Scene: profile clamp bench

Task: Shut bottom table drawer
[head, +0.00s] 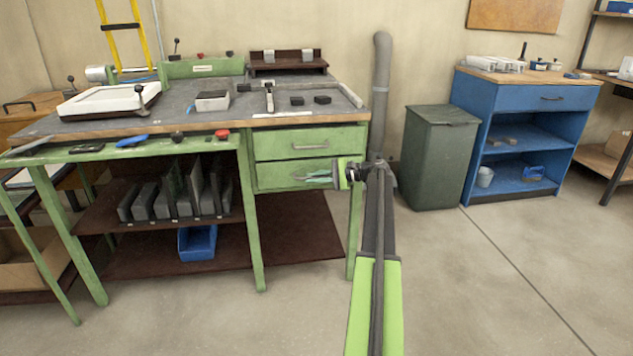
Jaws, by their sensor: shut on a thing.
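The green workbench (259,216) has two green drawers under its right end. The top drawer (275,145) looks closed and has a grey bar handle (310,146). The bottom drawer (273,178) is directly below it; its front looks nearly in line with the top one, and I cannot tell whether it stands out a little. My gripper (310,178) is in front of the bottom drawer, reaching in from the right. Its jaws are shut at the drawer's handle, which they mostly hide. My arm and gripper also cover the right part of the drawer front.
Low shelves (125,262) under the bench hold grey plates and a blue bin (197,243). A dark green waste bin (437,165) and a blue cabinet (525,95) stand to the right. A grey pipe (381,85) rises behind the bench. The front floor is clear.

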